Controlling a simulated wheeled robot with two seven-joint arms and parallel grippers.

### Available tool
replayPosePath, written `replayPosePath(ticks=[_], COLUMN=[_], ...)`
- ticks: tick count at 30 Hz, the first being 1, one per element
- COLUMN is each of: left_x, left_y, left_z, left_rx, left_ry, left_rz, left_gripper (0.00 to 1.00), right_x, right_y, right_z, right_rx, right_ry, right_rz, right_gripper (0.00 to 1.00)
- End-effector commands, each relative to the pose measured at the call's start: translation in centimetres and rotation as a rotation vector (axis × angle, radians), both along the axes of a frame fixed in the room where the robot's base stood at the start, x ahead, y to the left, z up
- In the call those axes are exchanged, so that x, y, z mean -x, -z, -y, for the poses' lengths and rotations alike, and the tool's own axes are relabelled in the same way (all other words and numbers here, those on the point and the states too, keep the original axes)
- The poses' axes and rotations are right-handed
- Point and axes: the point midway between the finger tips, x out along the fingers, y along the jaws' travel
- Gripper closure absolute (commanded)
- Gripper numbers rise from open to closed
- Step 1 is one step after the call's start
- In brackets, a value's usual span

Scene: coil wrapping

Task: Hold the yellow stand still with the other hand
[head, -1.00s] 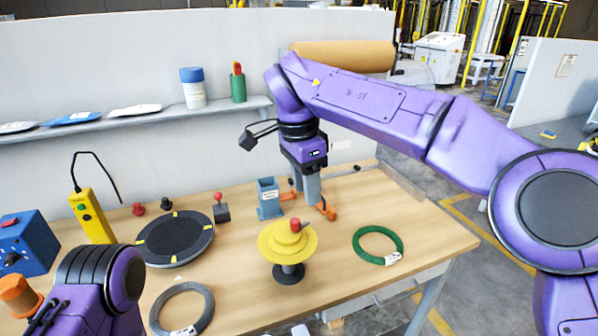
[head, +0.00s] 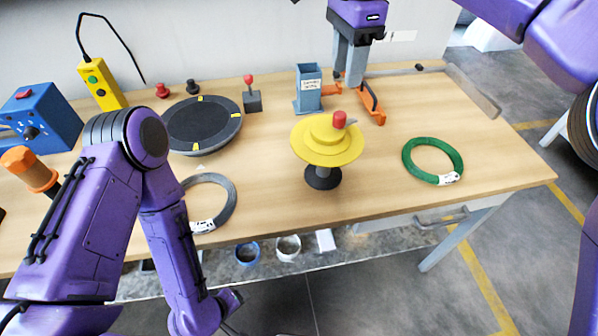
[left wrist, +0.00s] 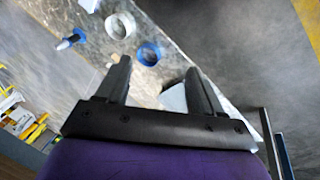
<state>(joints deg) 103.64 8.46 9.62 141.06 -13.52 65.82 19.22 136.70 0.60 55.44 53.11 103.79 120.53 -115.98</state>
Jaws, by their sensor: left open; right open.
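The yellow stand (head: 322,151) has a round yellow disc top, a red knob and a dark round foot, and stands upright near the middle of the table. My right gripper (head: 350,88) hangs over the back of the table, behind the stand and apart from it, with its fingers open beside the orange-handled tool. My left arm reaches down past the table's front edge; its gripper is hard to make out in the head view. In the left wrist view the left gripper (left wrist: 158,85) is open and empty, pointing toward the lower shelf and floor.
A green coil (head: 433,160) lies right of the stand and a grey coil (head: 226,208) lies left. A black turntable (head: 202,124), a blue-grey holder (head: 308,90) and an orange-handled tool (head: 373,103) are farther back. Bare wood surrounds the stand's foot.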

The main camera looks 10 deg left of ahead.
Motion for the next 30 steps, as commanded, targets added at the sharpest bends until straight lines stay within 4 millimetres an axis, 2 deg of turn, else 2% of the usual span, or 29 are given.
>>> replayPosePath(ticks=[1,3,5,6,8,9,11,12,15,18,21,24,26,30], left_x=[-1.0,-2.4,-3.6,-4.3,-5.6,-6.5,-8.1,-9.1,-12.0,-15.3,-17.1,-18.0,-18.5,-20.4], left_y=[-1.1,-3.2,-5.5,-7.3,-10.3,-12.5,-16.1,-18.6,-24.3,-26.9,-28.0,-28.5,-28.6,-28.7], left_z=[3.1,7.4,10.9,13.0,15.8,17.4,19.2,20.0,20.4,17.7,15.4,14.2,14.0,15.0], left_rx=[0.129,0.323,0.485,0.592,0.751,0.860,1.028,1.142,1.424,1.636,1.769,1.842,1.858,1.859], left_ry=[-0.046,-0.105,-0.147,-0.171,-0.208,-0.240,-0.301,-0.344,-0.498,-0.776,-0.964,-1.056,-1.076,-1.076], left_rz=[0.017,0.030,0.035,0.033,0.034,0.036,0.047,0.051,0.052,0.061,0.068,0.071,0.071,0.074], left_gripper=[0.33,0.33,0.33,0.33,0.33,0.33,0.33,0.33,0.33,0.33,0.33,0.33,0.33,0.33], right_x=[0.0,0.0,0.0,0.0,0.0,0.0,0.0,0.0,0.0,0.0,0.0,0.0,0.0,0.0], right_y=[0.0,0.0,0.0,0.0,0.0,0.0,0.0,0.0,0.0,0.0,0.0,0.0,0.0,0.0], right_z=[0.0,-0.1,-0.1,-0.1,-0.1,-0.2,-0.2,-0.2,-0.2,-0.2,-0.2,-0.2,-0.2,-0.2], right_rx=[0.000,0.000,0.000,0.000,0.000,0.000,0.000,0.000,0.000,0.000,0.000,0.000,0.000,0.000], right_ry=[0.000,-0.001,-0.001,-0.002,-0.002,-0.002,-0.002,-0.003,-0.003,-0.003,-0.003,-0.003,-0.003,-0.003], right_rz=[0.000,0.000,0.000,0.000,0.000,0.000,0.000,0.000,0.000,0.000,0.000,0.000,0.000,0.000], right_gripper=[0.57,0.57,0.57,0.57,0.57,0.57,0.57,0.57,0.57,0.57,0.57,0.57,0.57,0.57])
